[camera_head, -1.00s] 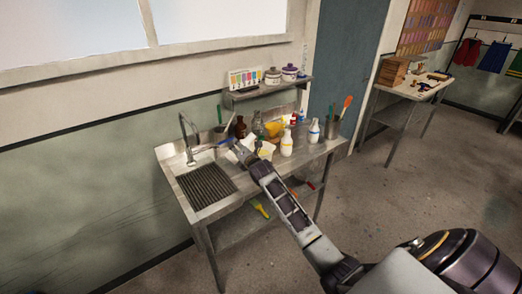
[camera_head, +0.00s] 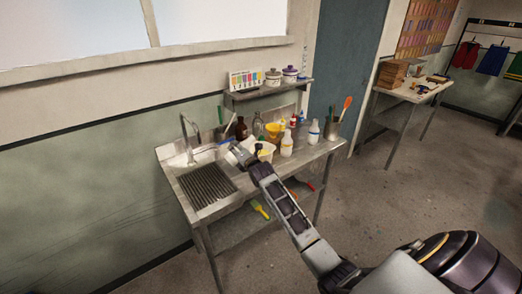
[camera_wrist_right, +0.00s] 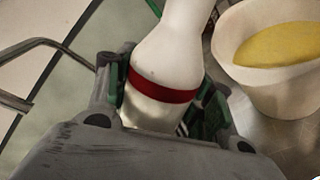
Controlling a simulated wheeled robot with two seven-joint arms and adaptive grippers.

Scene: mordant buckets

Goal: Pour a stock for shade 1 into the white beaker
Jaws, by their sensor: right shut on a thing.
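My right gripper (camera_head: 243,153) is shut on a white bottle with a red band (camera_wrist_right: 168,58). In the right wrist view, the gripper's green-edged fingers (camera_wrist_right: 160,103) close around the bottle's lower body, and its narrower end points away from the gripper. The white beaker (camera_wrist_right: 257,82) is beside the bottle on the right, with yellow showing inside it. The beaker also shows in the head view (camera_head: 266,153), just right of the gripper. The held bottle is hard to make out there. My left gripper is not in view.
The steel sink bench (camera_head: 233,198) has a ribbed drainboard and a tap (camera_head: 186,138). Behind the beaker are a brown bottle (camera_head: 241,129), a clear bottle (camera_head: 257,126) and a yellow vessel (camera_head: 274,130). White bottles (camera_head: 287,144) stand right. A shelf (camera_head: 268,88) holds a colour card and pots.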

